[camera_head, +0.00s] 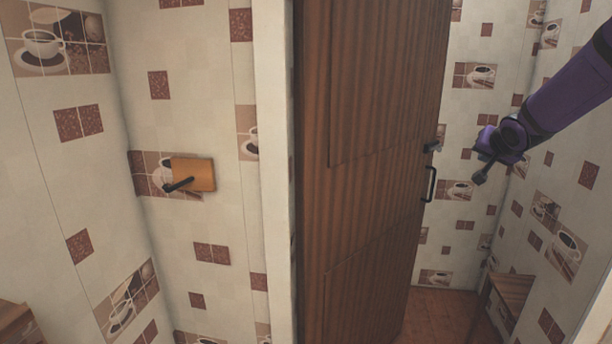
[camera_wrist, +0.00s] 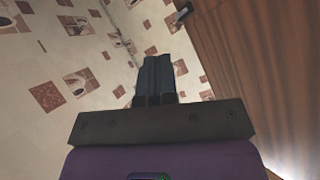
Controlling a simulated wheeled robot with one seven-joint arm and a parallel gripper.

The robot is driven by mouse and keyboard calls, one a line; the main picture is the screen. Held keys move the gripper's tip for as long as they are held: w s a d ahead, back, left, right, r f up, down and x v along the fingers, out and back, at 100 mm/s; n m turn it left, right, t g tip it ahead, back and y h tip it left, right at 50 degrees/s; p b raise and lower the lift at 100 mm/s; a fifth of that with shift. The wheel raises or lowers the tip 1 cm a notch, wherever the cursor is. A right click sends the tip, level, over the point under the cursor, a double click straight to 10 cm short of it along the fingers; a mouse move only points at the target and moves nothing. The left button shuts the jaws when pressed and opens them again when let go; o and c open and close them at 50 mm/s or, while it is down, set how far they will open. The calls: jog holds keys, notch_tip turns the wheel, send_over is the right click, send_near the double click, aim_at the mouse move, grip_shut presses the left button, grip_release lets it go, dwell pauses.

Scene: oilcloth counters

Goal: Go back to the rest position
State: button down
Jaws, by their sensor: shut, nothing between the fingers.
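My gripper (camera_head: 480,178) is at the end of my purple arm, at the right of the head view. It is shut and empty, to the right of the door's dark handle and apart from it. In the wrist view my gripper (camera_wrist: 158,62) shows with its dark fingers together, in front of a patterned wall. The brown wooden door (camera_head: 365,170) stands open in the middle of the head view. Its dark pull handle (camera_head: 430,184) is on its right edge. The door also fills the right side of the wrist view (camera_wrist: 265,75).
A white door frame (camera_head: 273,170) stands left of the door. An orange-brown box with a black lever (camera_head: 194,174) is on the left wall. A low wooden piece (camera_head: 510,292) stands at the lower right. Reddish floor (camera_head: 440,315) shows beyond the door.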

jog(key=s+a+n+g, duration=0.2)
jog(key=s+a, duration=0.3)
jog(key=s, duration=0.8)
jog(key=s+a+n+g+y, duration=0.1)
jog(key=s+a, duration=0.4)
jog(key=s, duration=0.9)
jog(key=s+a+r+n+g+y, duration=0.1)
jog(key=s+a+n+g, duration=0.2)
jog(key=s, duration=1.1)
jog(key=shift+s+a+n, duration=0.2)
jog(key=shift+a+n, duration=0.2)
jog(key=shift+a, duration=0.65)
